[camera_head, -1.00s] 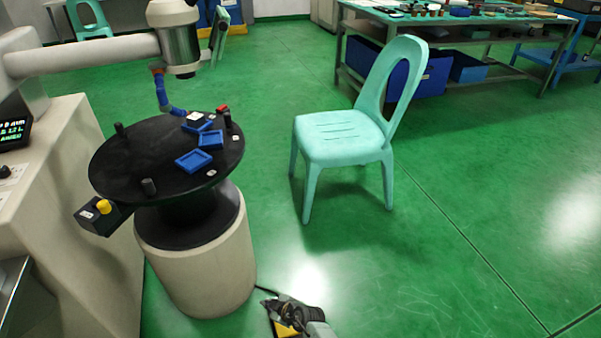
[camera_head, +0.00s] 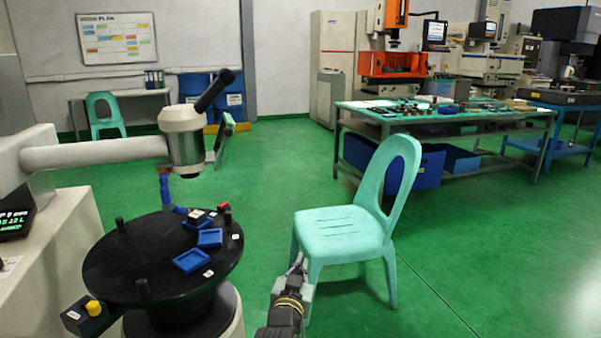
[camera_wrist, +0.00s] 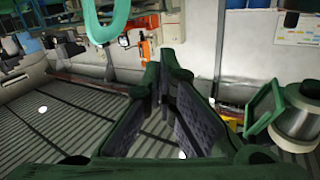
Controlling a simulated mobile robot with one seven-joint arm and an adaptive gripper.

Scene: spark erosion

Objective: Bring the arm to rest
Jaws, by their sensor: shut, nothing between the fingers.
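My gripper (camera_head: 298,268) points up in the lower middle of the head view, in front of the pale green chair (camera_head: 342,228). It overlaps the chair's front left leg in the picture; I cannot tell the gap between them. It holds nothing. In the wrist view my gripper's fingers (camera_wrist: 166,78) come together at the middle, empty. That view looks turned over, with striped ceiling low in the picture and a green loop (camera_wrist: 106,20), likely a chair back, at the top.
A round black table (camera_head: 130,262) with blue trays (camera_head: 191,261) stands left, beside a pale machine. A workbench (camera_head: 470,123) with blue bins is behind the chair. A whiteboard (camera_head: 117,39) hangs at the back. Green floor is open at the right.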

